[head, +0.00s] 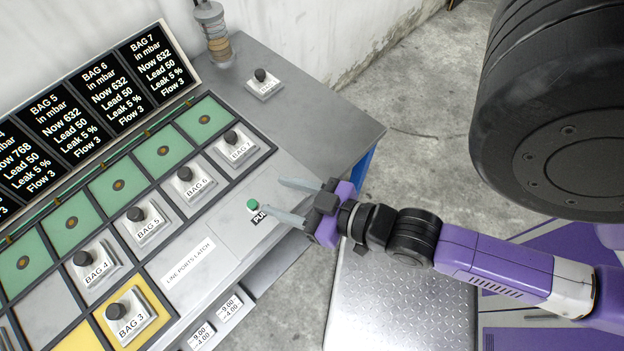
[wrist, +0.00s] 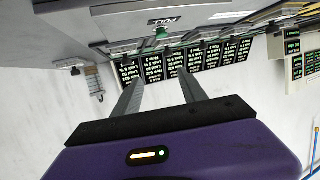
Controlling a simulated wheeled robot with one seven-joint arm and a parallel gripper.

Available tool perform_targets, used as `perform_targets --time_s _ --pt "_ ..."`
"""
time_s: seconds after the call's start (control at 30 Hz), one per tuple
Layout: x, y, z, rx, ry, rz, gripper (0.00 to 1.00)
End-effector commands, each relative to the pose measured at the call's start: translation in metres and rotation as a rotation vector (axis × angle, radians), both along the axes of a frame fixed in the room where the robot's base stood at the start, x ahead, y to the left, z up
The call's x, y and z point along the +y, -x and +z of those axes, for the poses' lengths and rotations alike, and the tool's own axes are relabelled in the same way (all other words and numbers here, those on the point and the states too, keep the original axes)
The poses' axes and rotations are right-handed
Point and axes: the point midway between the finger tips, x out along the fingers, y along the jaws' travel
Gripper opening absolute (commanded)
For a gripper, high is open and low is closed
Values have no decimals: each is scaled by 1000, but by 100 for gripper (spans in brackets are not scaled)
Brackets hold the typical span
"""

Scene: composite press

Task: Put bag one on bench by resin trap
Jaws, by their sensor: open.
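A small metal block with a black knob (head: 262,84) stands on the bare grey bench top (head: 325,120) near the back. Its label is too small to read surely. Left of it, close to the wall, stands a clear cylinder with a grey cap and amber bands (head: 214,32), which looks like the resin trap. My gripper (head: 272,196) is open and empty, over the panel's front edge by a green knob (head: 253,204) marked PULL. In the wrist view my gripper's fingers (wrist: 162,77) are spread with nothing between them.
Knobbed blocks labelled BAG 3 (head: 130,314), BAG 4 (head: 95,262), BAG 5 (head: 146,224), BAG 6 (head: 193,186) and BAG 7 (head: 239,147) sit in framed panel squares. Dark readout screens (head: 100,95) stand behind. The bench top right of the panel has free room.

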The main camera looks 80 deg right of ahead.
Motion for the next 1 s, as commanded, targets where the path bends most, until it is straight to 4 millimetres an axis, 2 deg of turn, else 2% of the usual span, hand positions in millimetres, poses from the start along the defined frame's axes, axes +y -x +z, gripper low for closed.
perform_targets --time_s 0.03,0.1,0.3,0.47,1.0 --pt "16 17 8 2 -1 54 50" --pt "31 33 22 -8 0 112 50" --pt "53 61 50 -28 0 215 50" --pt "57 67 56 -34 0 237 50" --pt "56 66 56 -34 -1 234 50"
